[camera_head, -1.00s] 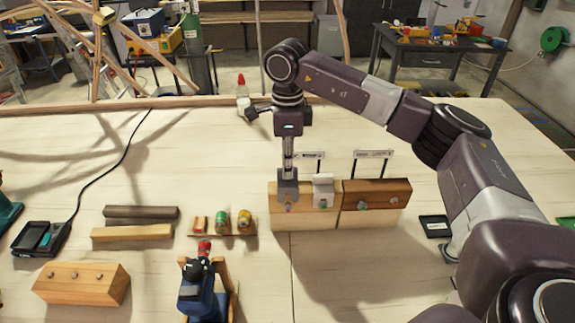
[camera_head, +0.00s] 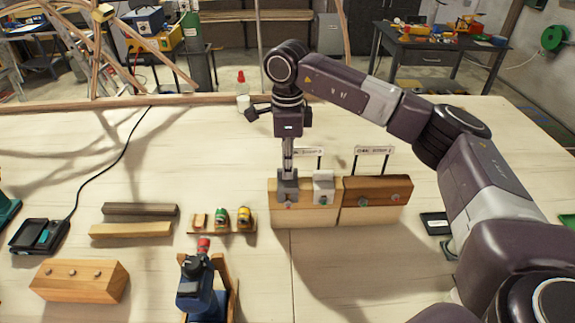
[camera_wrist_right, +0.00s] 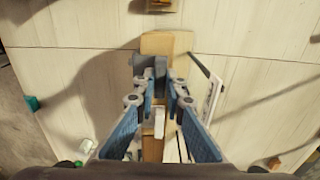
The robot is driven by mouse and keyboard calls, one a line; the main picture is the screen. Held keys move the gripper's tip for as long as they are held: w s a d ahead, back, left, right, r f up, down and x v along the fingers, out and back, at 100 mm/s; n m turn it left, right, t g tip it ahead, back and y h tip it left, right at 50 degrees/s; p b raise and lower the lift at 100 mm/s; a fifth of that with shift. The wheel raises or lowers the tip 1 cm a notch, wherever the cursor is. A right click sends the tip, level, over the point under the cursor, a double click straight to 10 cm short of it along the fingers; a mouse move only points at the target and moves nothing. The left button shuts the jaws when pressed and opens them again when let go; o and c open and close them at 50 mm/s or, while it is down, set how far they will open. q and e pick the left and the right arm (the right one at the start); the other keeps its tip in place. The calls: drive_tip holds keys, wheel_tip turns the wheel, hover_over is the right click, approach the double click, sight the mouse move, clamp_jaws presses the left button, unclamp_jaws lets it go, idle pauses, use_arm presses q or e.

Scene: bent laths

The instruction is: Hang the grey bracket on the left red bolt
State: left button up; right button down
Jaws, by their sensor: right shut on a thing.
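My right gripper (camera_head: 288,172) points down and is shut on the grey bracket (camera_head: 288,187). The bracket is at the left end of the front of the light wooden block (camera_head: 304,216). A small bolt end (camera_head: 288,205) shows at its lower edge; its colour is hard to tell. Whether the bracket rests on that bolt cannot be told. A white bracket (camera_head: 323,183) is just to the right on the same block, with a greenish bolt below it. In the right wrist view the grey bracket (camera_wrist_right: 147,68) is by the fingertips (camera_wrist_right: 162,82). My left gripper is not in view.
A darker wooden block (camera_head: 375,187) with two bolts adjoins on the right, with sign plates behind. Left are small coloured cylinders on a rack (camera_head: 222,227), two laths (camera_head: 135,229), a drilled block (camera_head: 80,284) and a blue tool (camera_head: 197,285). Table behind the blocks is mostly clear.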

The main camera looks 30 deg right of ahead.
drive_tip(key=shift+f+b, duration=0.4)
drive_tip(key=shift+f, duration=0.25)
drive_tip(key=c, duration=1.9)
unclamp_jaws()
drive_tip(key=shift+r, duration=0.1)
drive_tip(key=shift+r+p, duration=2.25)
drive_tip(key=shift+r, duration=1.2)
drive_tip(key=shift+s+f, duration=0.1)
drive_tip(key=shift+f, duration=0.05)
